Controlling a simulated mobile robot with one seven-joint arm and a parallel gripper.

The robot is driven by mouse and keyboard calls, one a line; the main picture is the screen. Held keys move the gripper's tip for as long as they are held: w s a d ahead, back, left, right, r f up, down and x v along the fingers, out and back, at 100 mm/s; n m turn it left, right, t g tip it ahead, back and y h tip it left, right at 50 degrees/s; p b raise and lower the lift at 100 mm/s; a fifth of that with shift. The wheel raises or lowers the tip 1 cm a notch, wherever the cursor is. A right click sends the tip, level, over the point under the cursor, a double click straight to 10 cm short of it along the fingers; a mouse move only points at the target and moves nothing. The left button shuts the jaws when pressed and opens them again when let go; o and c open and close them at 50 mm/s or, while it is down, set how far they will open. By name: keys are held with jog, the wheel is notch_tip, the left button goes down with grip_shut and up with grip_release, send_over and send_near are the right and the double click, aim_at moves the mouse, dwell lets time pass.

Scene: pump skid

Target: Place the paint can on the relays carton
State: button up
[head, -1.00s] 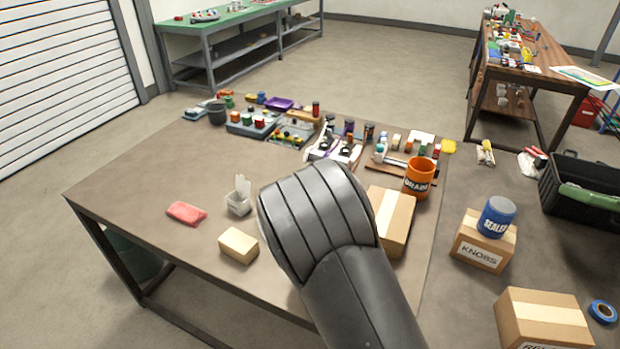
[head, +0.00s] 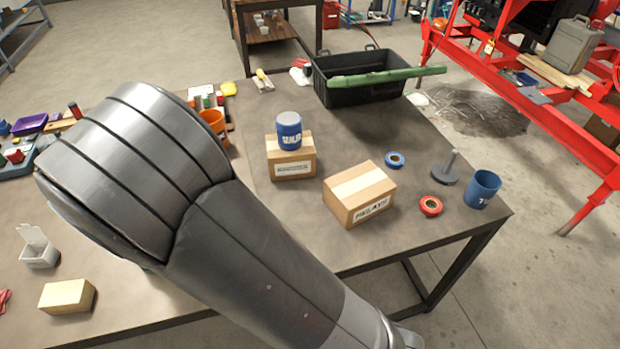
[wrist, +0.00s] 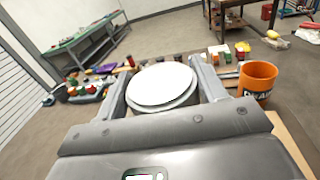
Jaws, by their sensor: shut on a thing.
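The relays carton (head: 360,192), a closed brown box with a pale tape strip and a label reading RELAYS, sits on the table right of my arm in the head view. Its top is bare. In the wrist view, my gripper (wrist: 162,80) is shut on a round can with a white top and grey rim, which I take as the paint can (wrist: 162,86). The can's side and label are hidden. In the head view my arm hides the gripper and the can. My gripper is well left of the relays carton.
A blue sealer can (head: 289,131) stands on the knobs carton (head: 291,158), behind and left of the relays carton. Blue tape (head: 395,160), red tape (head: 431,205), a grey stand (head: 446,174) and a blue cup (head: 482,190) lie to its right. A black crate (head: 360,88) is behind.

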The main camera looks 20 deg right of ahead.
notch_tip(320, 180, up, 5)
jog(key=shift+r, duration=0.1)
jog(key=s+d+r+m+g+h, duration=0.15)
jog(key=d+m+h, duration=0.4)
jog(key=d, duration=1.35)
jog(key=s+d+r+m+g+h, duration=0.1)
jog(key=d+m+g+h, duration=0.15)
jog(key=d+h, duration=1.1)
jog(key=s+d+f+m+g, duration=0.1)
jog(key=s+d+m+g, duration=0.25)
jog(key=s+d, duration=0.6)
jog(key=s+d+f+m+g+h, duration=0.1)
jog(key=s+d+m+g, duration=0.4)
jog(key=d, duration=0.7)
jog(key=s+d+f+m+g, duration=0.1)
jog(key=s+d+g, duration=0.2)
jog(key=s+d, duration=0.6)
jog(key=shift+t, duration=0.25)
jog(key=shift+w+a+f, duration=1.05)
jog(key=shift+w+f, duration=0.65)
jog(key=shift+f, duration=1)
jog(key=shift+w+a+f, duration=1.05)
jog(key=shift+w+f, duration=0.6)
jog(key=shift+f, duration=1)
jog(key=shift+w+a+f, duration=1.05)
jog(key=shift+w+f, duration=0.65)
jog(key=shift+f, duration=1)
